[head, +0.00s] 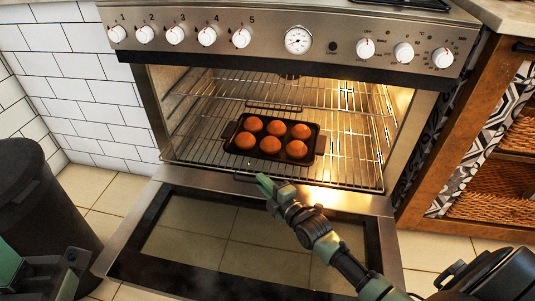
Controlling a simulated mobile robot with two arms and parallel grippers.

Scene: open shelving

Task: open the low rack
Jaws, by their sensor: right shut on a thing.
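The low rack (347,165) is a wire shelf in the oven, its front edge near the oven mouth. A dark handle (240,179) sits at the middle of that edge. My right gripper (268,184) is at this handle, its green fingers shut on it; the fingers hide part of the grip. A dark muffin tray (230,130) with several brown muffins sits on the low rack. My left gripper (38,275) shows only in part at the lower left, away from the oven; its jaws are unclear.
The oven door (225,240) is folded down below the racks, under my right arm. An upper rack (215,88) with its own handle lies above and behind the tray. A dark bin (40,200) stands at left. A wooden cabinet (460,130) with baskets stands at right.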

